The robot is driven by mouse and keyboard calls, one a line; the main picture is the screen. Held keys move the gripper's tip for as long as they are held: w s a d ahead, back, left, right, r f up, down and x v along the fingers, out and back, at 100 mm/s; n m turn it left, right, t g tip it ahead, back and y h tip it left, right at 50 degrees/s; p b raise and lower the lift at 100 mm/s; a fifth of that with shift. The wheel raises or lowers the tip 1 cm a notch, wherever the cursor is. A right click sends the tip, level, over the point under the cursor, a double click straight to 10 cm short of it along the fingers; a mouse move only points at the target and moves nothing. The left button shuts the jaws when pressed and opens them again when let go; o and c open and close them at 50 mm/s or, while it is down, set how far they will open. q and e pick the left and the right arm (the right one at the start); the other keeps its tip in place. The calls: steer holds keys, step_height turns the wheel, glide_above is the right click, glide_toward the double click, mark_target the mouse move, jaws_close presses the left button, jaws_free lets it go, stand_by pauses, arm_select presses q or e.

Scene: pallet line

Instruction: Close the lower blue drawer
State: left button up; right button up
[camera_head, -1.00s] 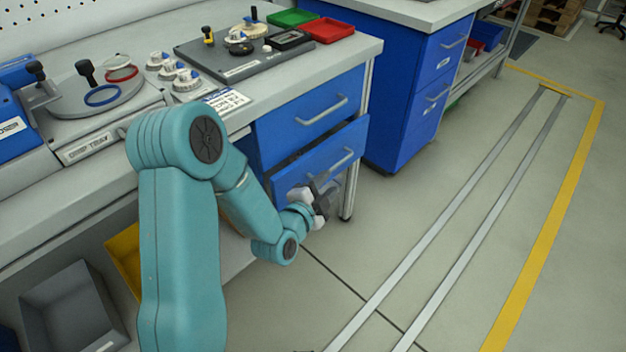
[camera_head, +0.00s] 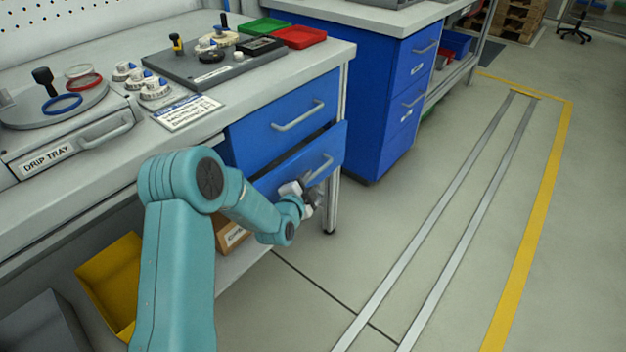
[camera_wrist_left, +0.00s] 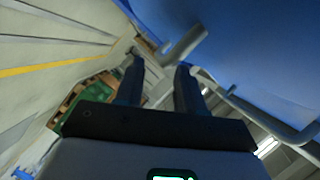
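The lower blue drawer (camera_head: 283,171) sits in the near bench, its front standing a little out from the upper blue drawer (camera_head: 262,122). Its grey handle (camera_head: 320,169) is partly visible. My left gripper (camera_head: 309,203) is in front of the drawer, low and close to the handle, and hides part of the front. In the left wrist view, the two dark fingers of the left gripper (camera_wrist_left: 160,64) are apart. A grey bar (camera_wrist_left: 186,45) lies just beyond the fingertips, below a blue surface; contact cannot be told. My right gripper is not in view.
The bench top holds a drip tray (camera_head: 60,140), a dark board (camera_head: 190,75) and red (camera_head: 300,38) and green trays. A bench leg (camera_head: 329,205) stands just right of my gripper. A second blue cabinet (camera_head: 375,110) is behind. The floor to the right is clear.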

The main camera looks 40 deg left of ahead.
mark_target(300, 172)
arm_select(q)
steer(key=shift+x, duration=1.9)
jaws_close()
steer(key=a+b, duration=0.2)
steer(key=a, duration=0.2)
steer(key=shift+w, duration=0.1)
steer(key=shift+a+r, duration=0.15)
steer(key=shift+a, duration=0.05)
jaws_free()
